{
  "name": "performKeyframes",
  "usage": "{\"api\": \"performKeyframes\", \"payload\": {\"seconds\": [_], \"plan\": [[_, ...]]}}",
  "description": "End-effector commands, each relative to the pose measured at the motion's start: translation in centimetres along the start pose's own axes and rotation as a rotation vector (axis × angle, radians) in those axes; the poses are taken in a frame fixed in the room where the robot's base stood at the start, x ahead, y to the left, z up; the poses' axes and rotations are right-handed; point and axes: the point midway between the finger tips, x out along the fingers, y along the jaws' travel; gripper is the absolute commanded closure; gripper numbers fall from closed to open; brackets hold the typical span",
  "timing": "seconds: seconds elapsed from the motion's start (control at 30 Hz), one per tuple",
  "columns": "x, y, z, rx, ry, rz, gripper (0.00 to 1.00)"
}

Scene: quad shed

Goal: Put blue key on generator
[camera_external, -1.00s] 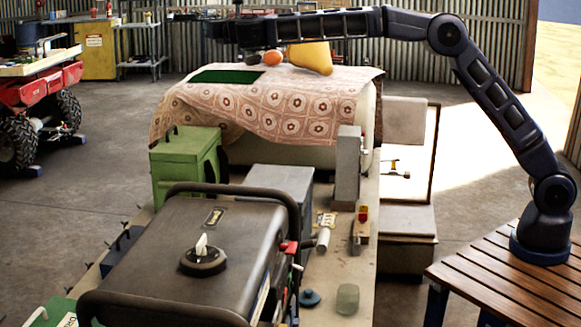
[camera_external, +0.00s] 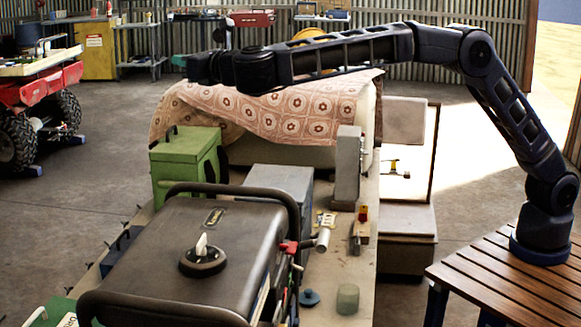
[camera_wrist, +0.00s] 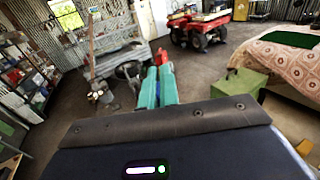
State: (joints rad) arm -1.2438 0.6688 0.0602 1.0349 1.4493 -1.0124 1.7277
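The generator appears to be the dark machine (camera_external: 150,250) with a tubular black frame in the front of the external view. A round cap with a pale upright piece (camera_external: 201,246) sits on its top. I cannot make out a blue key for certain; a small blue round object (camera_external: 310,298) lies on the bench to the generator's right. My gripper (camera_external: 182,62) is high up, behind and above the green box. In the wrist view, its teal fingers (camera_wrist: 158,88) lie side by side, shut, with nothing clearly held. A small red patch shows just beyond their tips.
A green box (camera_external: 186,165) and a grey box (camera_external: 283,184) stand behind the generator. A patterned cloth (camera_external: 300,115) covers a rounded body farther back. A glass jar (camera_external: 347,298) and small tools lie on the bench (camera_external: 335,262). A red quad (camera_external: 40,95) stands left.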

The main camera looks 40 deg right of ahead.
Motion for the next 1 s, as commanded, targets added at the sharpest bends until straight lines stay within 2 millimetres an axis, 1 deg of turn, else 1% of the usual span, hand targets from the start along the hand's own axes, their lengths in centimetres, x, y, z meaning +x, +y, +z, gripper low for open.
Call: {"api": "performKeyframes", "payload": {"seconds": [0.03,0.2,0.3,0.43,0.53,0.67,0.77,1.0], "plan": [[-2.0,1.7,-0.1,0.000,0.000,0.017,1.00],[-7.5,5.8,-0.5,0.000,0.000,0.055,1.00],[-10.4,7.8,-0.7,0.000,0.001,0.074,1.00],[-13.3,9.5,-0.8,-0.001,0.000,0.091,1.00],[-14.6,10.2,-0.9,-0.001,0.000,0.098,1.00],[-15.4,10.7,-1.5,-0.002,0.001,0.103,1.00],[-15.4,10.7,-3.0,-0.005,0.001,0.103,1.00],[-15.4,10.7,-8.1,-0.005,0.001,0.104,1.00]]}}
